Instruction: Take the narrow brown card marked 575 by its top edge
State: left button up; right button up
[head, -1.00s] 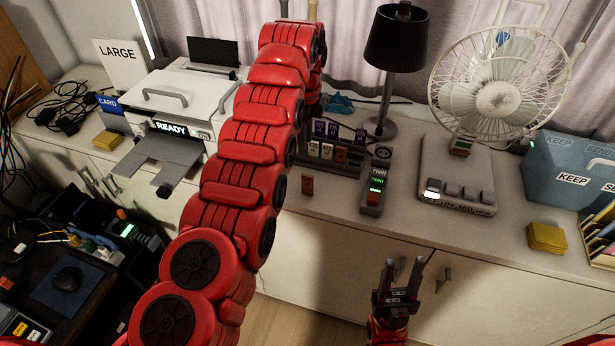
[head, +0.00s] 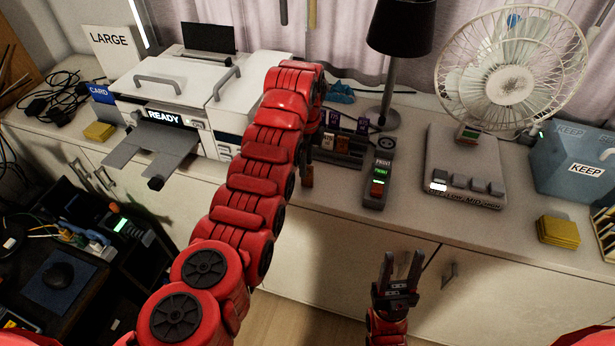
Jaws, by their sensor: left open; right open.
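A small brown card (head: 307,179) stands near the counter's front edge, partly hidden by my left arm; its marking is too small to read. Another brown card (head: 342,144) is in the dark card rack (head: 350,159), beside white and purple cards. My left gripper (head: 305,157) is mostly hidden behind its own red arm; its dark part shows just above the front brown card. I cannot tell whether it touches the card. My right gripper (head: 401,265) is open and empty, in front of the cabinet doors, below the counter top.
A grey device with lit buttons (head: 377,182) stands right of the rack, with a black lamp (head: 398,30) behind. A scale-like box (head: 463,165), a fan (head: 512,85) and yellow pads (head: 558,230) are further right. A white printer (head: 165,85) is at left.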

aim_at(307, 186)
pick_arm(q)
jog(key=shift+f+p, duration=0.8)
jog(key=shift+p, duration=0.1)
jog(key=shift+w+d+f, duration=0.1)
jog(key=shift+w+f, duration=0.05)
jog(key=shift+f, duration=1.85)
grip_shut()
